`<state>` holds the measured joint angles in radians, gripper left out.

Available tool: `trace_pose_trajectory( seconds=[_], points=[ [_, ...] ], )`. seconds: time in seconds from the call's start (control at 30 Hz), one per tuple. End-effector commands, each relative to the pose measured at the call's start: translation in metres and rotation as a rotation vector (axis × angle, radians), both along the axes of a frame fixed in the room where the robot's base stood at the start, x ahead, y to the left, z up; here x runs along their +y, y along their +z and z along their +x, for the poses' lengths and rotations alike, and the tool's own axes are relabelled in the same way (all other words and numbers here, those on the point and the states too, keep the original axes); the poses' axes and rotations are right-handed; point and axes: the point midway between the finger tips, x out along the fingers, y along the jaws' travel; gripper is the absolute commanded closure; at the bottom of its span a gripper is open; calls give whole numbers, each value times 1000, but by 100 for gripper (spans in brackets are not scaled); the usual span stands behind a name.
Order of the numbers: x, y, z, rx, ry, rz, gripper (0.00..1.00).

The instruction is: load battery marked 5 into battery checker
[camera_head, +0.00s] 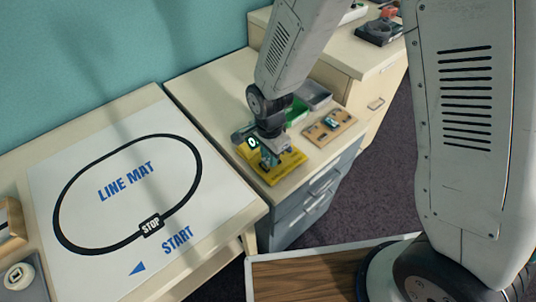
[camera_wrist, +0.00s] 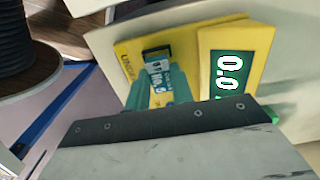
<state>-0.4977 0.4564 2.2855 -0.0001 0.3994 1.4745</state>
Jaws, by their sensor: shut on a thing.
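The yellow battery checker (camera_head: 285,167) lies on the cream bench top below my gripper. Its raised part (camera_wrist: 252,42) carries a green display reading 0.0 in the wrist view. My gripper (camera_head: 270,157) is low over the checker. In the wrist view its teal fingers (camera_wrist: 160,92) are shut on a battery (camera_wrist: 158,66) with a blue label and a dark end. The label's mark is small and tilted; it looks like "No. 5". The battery is over the flat yellow part, left of the display. Whether it touches the checker cannot be told.
A wooden board (camera_head: 344,121) with small parts sits right of the checker. A grey tray (camera_head: 316,94) and a green tray (camera_head: 297,112) stand behind. A line mat (camera_head: 110,215) covers the left table. A dark-topped wooden surface (camera_head: 300,280) is in front.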

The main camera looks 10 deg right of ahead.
Motion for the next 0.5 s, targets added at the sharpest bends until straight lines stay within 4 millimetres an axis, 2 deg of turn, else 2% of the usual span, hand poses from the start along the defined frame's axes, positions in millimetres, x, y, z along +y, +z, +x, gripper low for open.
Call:
trace_pose_trajectory(
  seconds=[0.5],
  points=[
    [0,-6,0,1,0,-1,99]
  ],
)
